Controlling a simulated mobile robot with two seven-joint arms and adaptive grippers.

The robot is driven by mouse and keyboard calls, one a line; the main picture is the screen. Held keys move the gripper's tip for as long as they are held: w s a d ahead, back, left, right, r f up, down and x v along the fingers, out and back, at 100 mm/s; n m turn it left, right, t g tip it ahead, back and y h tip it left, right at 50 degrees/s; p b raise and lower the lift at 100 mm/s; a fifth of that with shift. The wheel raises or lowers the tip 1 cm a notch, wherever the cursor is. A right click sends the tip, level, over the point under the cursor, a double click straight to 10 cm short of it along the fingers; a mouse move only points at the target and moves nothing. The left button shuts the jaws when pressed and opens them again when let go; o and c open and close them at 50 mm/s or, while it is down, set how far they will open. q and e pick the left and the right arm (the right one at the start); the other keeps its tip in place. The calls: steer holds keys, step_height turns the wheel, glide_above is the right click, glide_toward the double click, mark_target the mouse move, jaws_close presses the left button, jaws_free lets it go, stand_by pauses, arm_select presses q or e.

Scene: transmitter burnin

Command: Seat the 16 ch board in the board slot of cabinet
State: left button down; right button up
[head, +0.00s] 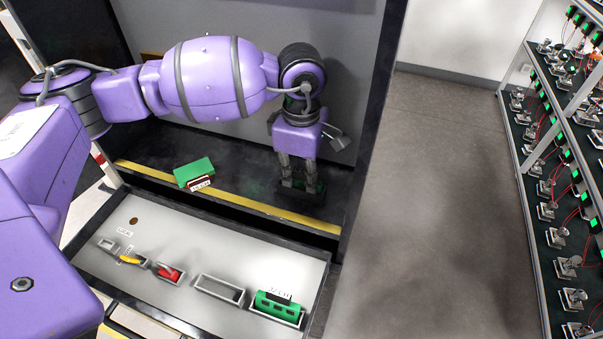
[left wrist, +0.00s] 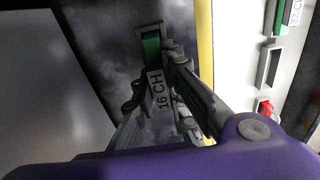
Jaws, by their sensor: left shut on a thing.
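My left gripper (head: 300,184) reaches down inside the dark open cabinet (head: 250,170), close to its floor. In the left wrist view the gripper (left wrist: 155,88) is shut on the 16 ch board (left wrist: 152,50), a green board with a white "16 CH" label. The board's green end is at a dark rectangular frame, the board slot (left wrist: 139,32). Whether the board is fully down in it cannot be told. In the head view the fingers hide most of the board and slot. My right gripper is not in view.
Another green board (head: 194,169) lies on the cabinet floor; its label is hard to read. A grey tray (head: 190,225) in front holds a green "32 CH" board (head: 277,308), red (head: 168,273) and yellow (head: 130,259) parts, and an empty holder (head: 220,290). A rack (head: 530,150) stands right.

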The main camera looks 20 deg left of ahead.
mark_target(302, 171)
arm_select(q)
steer(key=shift+f, duration=0.2)
steer(key=c, duration=1.8)
jaws_free()
steer(key=shift+o, duration=0.2)
steer(key=shift+r, duration=4)
